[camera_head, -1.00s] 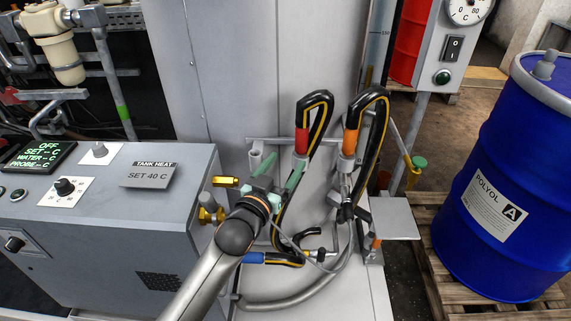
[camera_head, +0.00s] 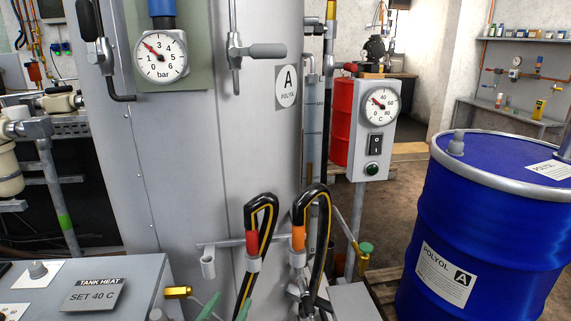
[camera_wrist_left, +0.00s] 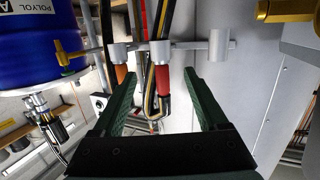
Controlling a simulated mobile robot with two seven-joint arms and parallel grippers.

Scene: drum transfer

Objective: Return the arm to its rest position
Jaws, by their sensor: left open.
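My left gripper (camera_head: 226,308) shows only its green fingertips at the bottom edge of the head view. They are below the rack of looped black hoses. In the left wrist view my left gripper (camera_wrist_left: 150,82) is open, with nothing held between its fingers. A hose with a red collar (camera_head: 252,242) and a hose with an orange collar (camera_head: 298,238) hang at the rack beyond the fingers. The red collar (camera_wrist_left: 162,78) shows between the fingers in the wrist view. The rest of my left arm is hidden below the head view. My right gripper is in no view.
The grey tank heat console (camera_head: 140,285) stands at lower left. A blue polyol drum (camera_head: 490,225) stands on a pallet at right. The grey tank (camera_head: 262,130) rises behind the hoses. A post-mounted gauge box (camera_head: 372,140) is right of it.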

